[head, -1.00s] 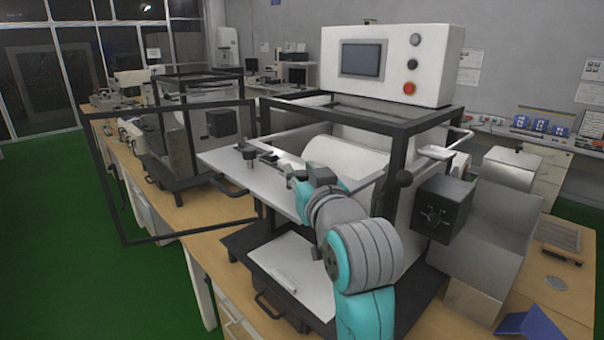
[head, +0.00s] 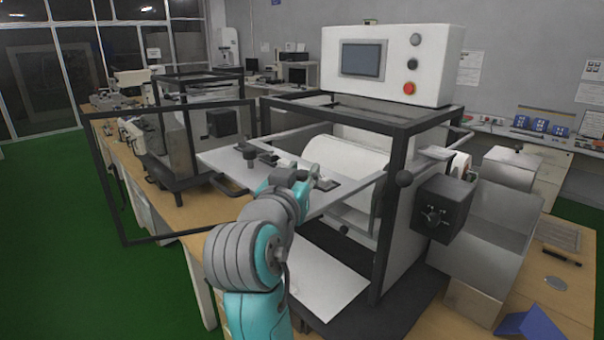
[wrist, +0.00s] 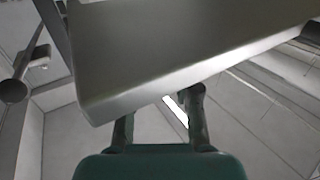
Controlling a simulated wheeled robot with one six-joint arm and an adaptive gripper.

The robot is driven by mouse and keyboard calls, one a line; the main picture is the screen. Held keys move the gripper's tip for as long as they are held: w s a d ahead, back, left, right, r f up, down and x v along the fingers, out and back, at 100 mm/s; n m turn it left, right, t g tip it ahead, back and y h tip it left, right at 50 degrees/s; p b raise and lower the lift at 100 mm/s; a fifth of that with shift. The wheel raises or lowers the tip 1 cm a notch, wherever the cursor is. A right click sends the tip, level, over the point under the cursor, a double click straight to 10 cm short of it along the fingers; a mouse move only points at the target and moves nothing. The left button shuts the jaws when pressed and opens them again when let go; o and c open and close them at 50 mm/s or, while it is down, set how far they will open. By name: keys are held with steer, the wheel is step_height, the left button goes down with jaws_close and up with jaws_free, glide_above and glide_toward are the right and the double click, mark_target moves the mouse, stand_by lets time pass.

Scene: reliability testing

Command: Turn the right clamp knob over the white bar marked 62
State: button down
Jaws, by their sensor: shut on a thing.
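The pale plate (head: 222,161) of the testing machine carries a dark upright left clamp knob (head: 249,156) and, at its right part, the right clamp's dark base (head: 327,185). My gripper (head: 314,172) is at the right clamp, shut on its knob, which my gripper mostly hides in the head view. In the wrist view, the fingers (wrist: 160,118) stand apart, with their tips hidden behind a large grey block (wrist: 170,50) close to the camera. A thin white strip shows between them. No number 62 is legible, and I cannot clearly make out the white bar.
A dark frame (head: 402,150) stands around the machine, with a white roller (head: 345,163) behind the plate. A control box (head: 395,60) with a screen and red button sits on top. An open dark-framed door (head: 112,200) stands at the left.

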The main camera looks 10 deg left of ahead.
steer(key=m+g+h, duration=0.1)
steer(key=m+h, duration=0.1)
steer(key=h, duration=0.2)
steer(key=m+g+h, duration=0.2)
steer(key=m+h, duration=0.1)
steer(key=h, duration=0.1)
steer(key=shift+a+m, duration=0.1)
steer(key=shift+m, duration=0.2)
steer(key=m+g+h, duration=0.5)
steer(key=g, duration=0.1)
steer(key=shift+g, duration=0.3)
steer(key=shift+m+g+h, duration=0.3)
steer(key=shift+m+h, duration=0.1)
steer(key=c, duration=0.8)
jaws_free()
steer(key=v, duration=1.1)
steer(key=shift+s+a, duration=0.2)
steer(key=shift+a, duration=0.15)
